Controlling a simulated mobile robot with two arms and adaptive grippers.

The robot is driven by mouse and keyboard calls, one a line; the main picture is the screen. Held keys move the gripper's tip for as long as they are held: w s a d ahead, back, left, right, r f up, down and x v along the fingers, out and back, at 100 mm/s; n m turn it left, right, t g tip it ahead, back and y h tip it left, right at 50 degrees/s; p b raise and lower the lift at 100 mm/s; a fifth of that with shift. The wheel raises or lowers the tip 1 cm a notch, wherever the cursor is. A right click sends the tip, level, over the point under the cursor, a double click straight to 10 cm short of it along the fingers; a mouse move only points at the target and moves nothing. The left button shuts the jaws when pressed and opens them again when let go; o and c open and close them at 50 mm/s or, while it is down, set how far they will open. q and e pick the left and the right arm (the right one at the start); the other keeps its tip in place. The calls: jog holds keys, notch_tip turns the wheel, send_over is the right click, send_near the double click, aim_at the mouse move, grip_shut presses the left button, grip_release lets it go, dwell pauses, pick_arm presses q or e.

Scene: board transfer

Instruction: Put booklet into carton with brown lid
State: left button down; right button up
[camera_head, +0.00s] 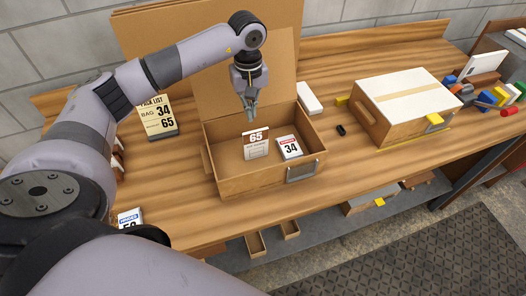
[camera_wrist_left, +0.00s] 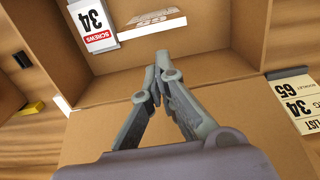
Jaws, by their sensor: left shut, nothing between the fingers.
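The open carton (camera_head: 235,185) has brown walls, and its brown lid (camera_head: 217,85) stands raised at the back. A booklet marked 65 (camera_head: 256,149) is inside the carton, left of a small white pack marked 34 (camera_head: 289,147). In the left wrist view the booklet (camera_wrist_left: 150,22) and the 34 screws pack (camera_wrist_left: 97,22) show inside the carton's walls. My left gripper (camera_head: 251,114) is above the back part of the carton, apart from the booklet. Its fingertips (camera_wrist_left: 160,75) are shut and empty. My right gripper is not in view.
A closed carton with a white top (camera_head: 402,92) stands to the right. A pick list card (camera_head: 157,116) stands at the left, listing 34 and 65. A white box (camera_head: 309,98) and a black piece (camera_head: 341,130) lie between the cartons. Several coloured items crowd the right end.

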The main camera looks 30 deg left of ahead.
pick_arm(q)
notch_tip(320, 180, down, 5)
jog(key=b, duration=0.4)
jog(key=shift+r, duration=0.1)
dwell(0.4)
jog(key=s+d, duration=0.6)
jog(key=d, duration=0.1)
dwell(1.0)
jog(key=shift+a+r, duration=0.1)
notch_tip(320, 180, up, 8)
jog(key=p, duration=0.3)
jog(key=shift+p, duration=0.4)
dwell(0.5)
